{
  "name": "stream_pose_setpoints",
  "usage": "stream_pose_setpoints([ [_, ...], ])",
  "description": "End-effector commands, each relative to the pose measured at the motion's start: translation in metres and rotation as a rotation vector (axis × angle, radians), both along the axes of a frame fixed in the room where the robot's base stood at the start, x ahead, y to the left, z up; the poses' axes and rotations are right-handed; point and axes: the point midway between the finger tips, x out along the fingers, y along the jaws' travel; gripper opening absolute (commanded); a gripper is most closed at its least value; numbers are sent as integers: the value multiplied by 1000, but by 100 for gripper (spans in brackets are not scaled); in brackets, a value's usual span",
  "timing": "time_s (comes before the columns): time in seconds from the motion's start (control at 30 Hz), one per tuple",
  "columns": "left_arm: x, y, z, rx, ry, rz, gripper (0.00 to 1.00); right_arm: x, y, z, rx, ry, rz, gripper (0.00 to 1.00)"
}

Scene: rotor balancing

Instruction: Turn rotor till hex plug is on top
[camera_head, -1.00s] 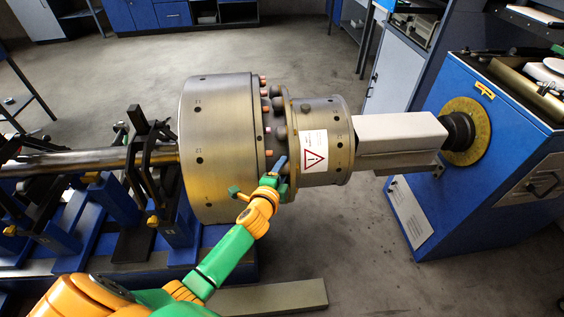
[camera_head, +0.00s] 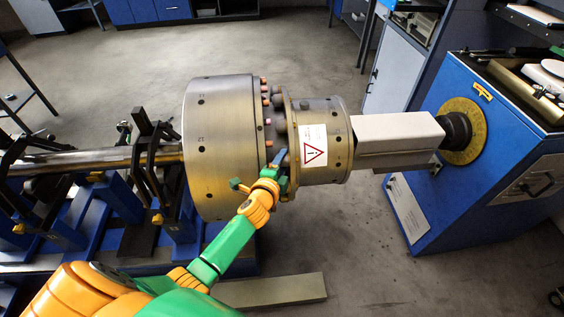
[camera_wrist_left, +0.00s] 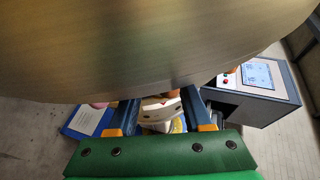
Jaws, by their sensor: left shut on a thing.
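The rotor lies level in the middle of the head view, with a wide metal drum (camera_head: 222,150) and a narrower ring (camera_head: 340,150) bearing a warning label (camera_head: 313,151). A row of small orange and pink plugs (camera_head: 266,101) runs around the drum's right edge; I cannot tell which is the hex plug. My left gripper (camera_head: 279,165) is at the near side of the rotor, in the gap between drum and ring. In the left wrist view its two fingers (camera_wrist_left: 160,108) are shut on a part of the rotor that is mostly hidden. My right gripper is out of view.
A grey shaft (camera_head: 90,158) runs left through black supports (camera_head: 155,165) on a blue frame. A pale block-like coupling (camera_head: 398,135) joins the ring to the blue machine (camera_head: 510,130) on the right. Open floor (camera_head: 400,270) lies in front.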

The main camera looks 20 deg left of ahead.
Motion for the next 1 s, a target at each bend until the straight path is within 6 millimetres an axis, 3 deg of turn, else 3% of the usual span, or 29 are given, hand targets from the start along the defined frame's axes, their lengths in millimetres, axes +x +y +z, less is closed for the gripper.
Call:
stream_pose_setpoints([
  [0.07,-1,0,-3,-2,7,3,0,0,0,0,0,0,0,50],
  [0.1,-1,0,-3,-2,7,3,55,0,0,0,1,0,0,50],
  [0.2,-1,0,-3,-2,6,2,79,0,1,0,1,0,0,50],
  [0.57,-6,-1,0,-2,5,1,79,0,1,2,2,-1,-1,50],
  [0.83,-51,-7,14,-3,7,1,79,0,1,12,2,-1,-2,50],
  [1.0,-67,-9,18,-4,7,2,79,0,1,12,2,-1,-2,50],
])
